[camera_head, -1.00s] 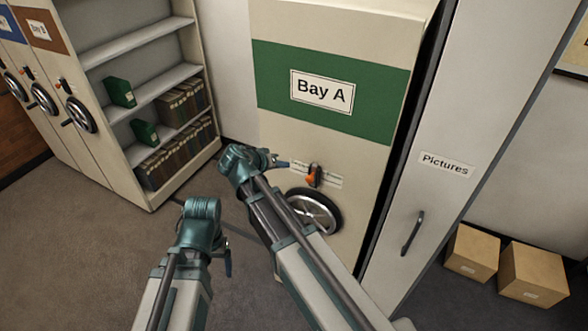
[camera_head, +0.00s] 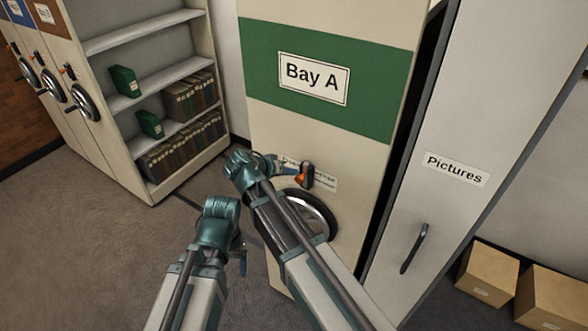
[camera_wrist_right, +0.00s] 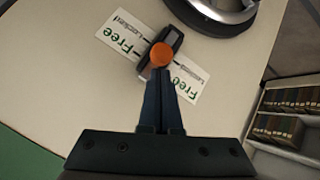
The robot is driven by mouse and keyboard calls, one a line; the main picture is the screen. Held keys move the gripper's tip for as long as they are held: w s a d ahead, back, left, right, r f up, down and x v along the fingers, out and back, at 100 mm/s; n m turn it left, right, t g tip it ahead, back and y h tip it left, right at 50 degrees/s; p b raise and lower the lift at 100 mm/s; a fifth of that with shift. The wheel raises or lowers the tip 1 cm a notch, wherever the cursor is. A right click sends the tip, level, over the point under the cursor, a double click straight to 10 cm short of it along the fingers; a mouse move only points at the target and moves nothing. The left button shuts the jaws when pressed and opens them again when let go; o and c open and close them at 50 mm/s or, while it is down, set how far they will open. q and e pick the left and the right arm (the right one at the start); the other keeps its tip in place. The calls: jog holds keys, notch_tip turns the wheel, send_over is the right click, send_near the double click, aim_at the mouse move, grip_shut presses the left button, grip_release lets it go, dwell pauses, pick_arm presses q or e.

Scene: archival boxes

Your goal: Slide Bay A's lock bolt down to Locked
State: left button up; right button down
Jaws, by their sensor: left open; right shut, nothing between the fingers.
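Bay A's lock bolt is a dark slide with an orange knob (camera_head: 301,181) on the front of the cream Bay A cabinet (camera_head: 300,30). The knob also shows in the right wrist view (camera_wrist_right: 161,54), over a white label plate (camera_wrist_right: 113,37) reading Free and Locked. My right gripper (camera_head: 290,172) is shut and empty, its fingertips right at the knob in the right wrist view (camera_wrist_right: 160,74). I cannot tell whether they touch it. My left gripper (camera_head: 243,262) is open, low and left of the bolt, apart from the cabinet; its fingers are mostly hidden.
A spoked handwheel (camera_head: 327,212) sits just below the bolt, partly hidden by my right arm. A Pictures panel (camera_head: 430,140) with a handle (camera_head: 414,249) stands to the right. Open shelving (camera_head: 150,95) stands at the left. Cardboard boxes (camera_head: 487,273) lie on the floor at right.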

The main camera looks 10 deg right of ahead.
jog(key=shift+d+f, duration=0.1)
jog(key=shift+f, duration=0.1)
notch_tip(320, 180, down, 4)
jog(key=b, duration=0.3)
jog(key=shift+s+r+b, duration=0.1)
jog(key=shift+s+b, duration=0.05)
jog(key=shift+b, duration=0.25)
jog(key=shift+r, duration=0.1)
